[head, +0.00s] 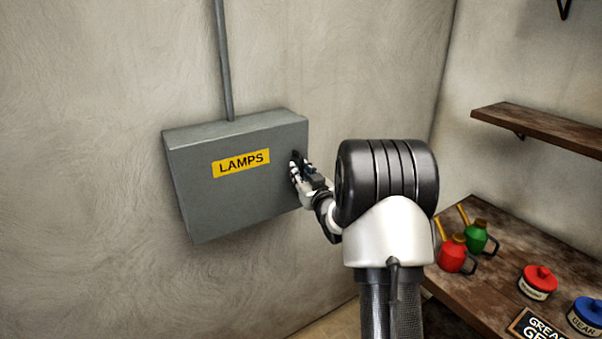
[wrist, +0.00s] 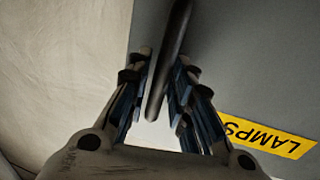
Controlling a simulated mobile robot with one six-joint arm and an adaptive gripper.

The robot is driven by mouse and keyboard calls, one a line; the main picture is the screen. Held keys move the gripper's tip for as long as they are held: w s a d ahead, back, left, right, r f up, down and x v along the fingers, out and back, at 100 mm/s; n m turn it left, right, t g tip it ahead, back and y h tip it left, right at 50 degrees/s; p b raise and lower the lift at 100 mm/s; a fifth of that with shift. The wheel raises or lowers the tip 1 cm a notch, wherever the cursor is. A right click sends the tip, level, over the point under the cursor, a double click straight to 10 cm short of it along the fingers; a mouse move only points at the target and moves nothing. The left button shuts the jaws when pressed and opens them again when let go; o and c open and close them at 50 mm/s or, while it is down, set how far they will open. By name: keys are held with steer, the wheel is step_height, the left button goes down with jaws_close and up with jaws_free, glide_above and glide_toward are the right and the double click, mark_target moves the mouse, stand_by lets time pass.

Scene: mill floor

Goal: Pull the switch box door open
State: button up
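The switch box (head: 235,190) is a grey metal box on the wall with a yellow LAMPS label (head: 241,163). Its door looks shut, flush with the box. My gripper (head: 302,170) is at the right side of the door front, where the dark handle is mostly hidden in the head view. In the wrist view, the dark bar handle (wrist: 170,60) runs between the two fingers of my gripper (wrist: 164,75). The fingers stand on either side of the handle, with narrow gaps showing, so they look open around it. The label (wrist: 265,135) also shows there.
A grey conduit (head: 225,60) runs up the wall from the box. At the right, a wooden bench (head: 490,270) holds a red oil can (head: 453,254), a green oil can (head: 476,237) and lidded pots. A wooden shelf (head: 545,130) is above. The wall left of the box is clear.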

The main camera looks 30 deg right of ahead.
jaws_close()
steer(key=shift+s, duration=0.15)
stand_by(0.4)
